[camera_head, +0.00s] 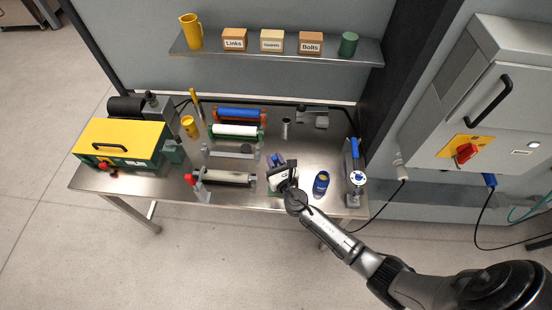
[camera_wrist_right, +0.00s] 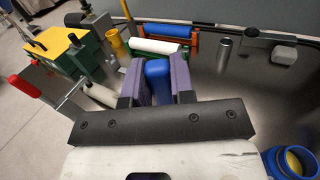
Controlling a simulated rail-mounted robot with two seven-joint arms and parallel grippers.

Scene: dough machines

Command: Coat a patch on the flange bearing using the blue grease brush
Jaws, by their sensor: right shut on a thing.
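My right gripper (camera_head: 280,167) is over the steel bench, just right of the white front roller. Its purple-padded fingers (camera_wrist_right: 158,85) are shut on a blue upright piece (camera_wrist_right: 157,80), which I take for the grease brush's handle. The brush's lower end and bristles are hidden behind the gripper. An open blue pot (camera_head: 321,183) with yellow inside stands right of the gripper; it also shows in the right wrist view (camera_wrist_right: 292,163). I cannot pick out the flange bearing with certainty. My left gripper is not in view.
A white-grey roller (camera_head: 222,176) on a stand is left of the gripper. White (camera_head: 235,131) and blue (camera_head: 240,114) rollers lie behind. A steel cylinder (camera_head: 286,128) stands at the back. A green-yellow machine (camera_head: 122,143) is at left. A blue-handled device (camera_head: 355,165) stands at the right edge.

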